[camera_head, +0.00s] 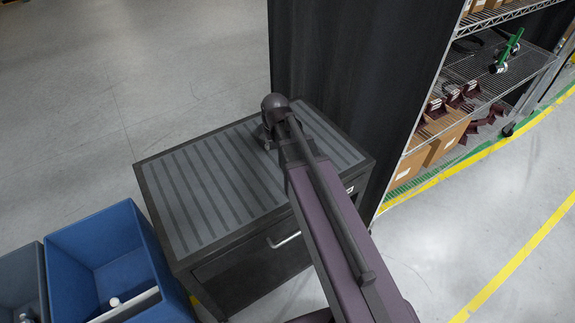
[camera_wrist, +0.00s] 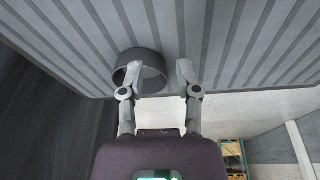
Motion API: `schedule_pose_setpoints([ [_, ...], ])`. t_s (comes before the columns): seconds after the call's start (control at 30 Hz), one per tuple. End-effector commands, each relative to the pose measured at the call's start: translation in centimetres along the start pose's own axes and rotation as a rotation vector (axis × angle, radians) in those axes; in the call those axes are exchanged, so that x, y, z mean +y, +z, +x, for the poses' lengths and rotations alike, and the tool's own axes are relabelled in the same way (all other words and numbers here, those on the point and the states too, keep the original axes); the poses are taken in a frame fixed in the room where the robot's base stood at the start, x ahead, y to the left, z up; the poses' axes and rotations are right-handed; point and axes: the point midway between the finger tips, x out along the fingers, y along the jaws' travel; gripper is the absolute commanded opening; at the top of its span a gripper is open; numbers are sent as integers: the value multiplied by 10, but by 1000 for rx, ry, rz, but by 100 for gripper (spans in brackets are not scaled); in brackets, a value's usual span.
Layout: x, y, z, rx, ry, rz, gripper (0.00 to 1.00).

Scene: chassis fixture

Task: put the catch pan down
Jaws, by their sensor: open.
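The catch pan appears as a dark grey, round, open-rimmed vessel (camera_wrist: 152,62) in the wrist view, on the striped top of a dark cabinet (camera_wrist: 225,45). My gripper (camera_wrist: 159,70) is open. Its left finger overlaps the pan in the picture and its right finger is just right of it, so the pan's right wall shows between them. I cannot tell whether either finger touches it. In the head view my arm reaches over the cabinet top (camera_head: 200,180) and hides most of the gripper and pan.
A dark panel (camera_head: 350,70) rises behind the cabinet, and a wire shelf (camera_head: 480,85) with boxes stands to the right. The left part of the cabinet top is clear.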

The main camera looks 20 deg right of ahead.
Motion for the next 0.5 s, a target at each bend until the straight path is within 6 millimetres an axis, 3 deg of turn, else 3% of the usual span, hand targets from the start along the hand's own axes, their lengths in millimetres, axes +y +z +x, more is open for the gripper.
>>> schedule_pose_setpoints([
  [0.03, 0, 36, -7, -42, -4, 34, 43],
  [0.2, -1, 107, -20, -170, -11, 138, 43],
  [0.33, 0, 133, -26, -223, -12, 181, 43],
  [0.5, 0, 136, -27, -236, -12, 191, 43],
])
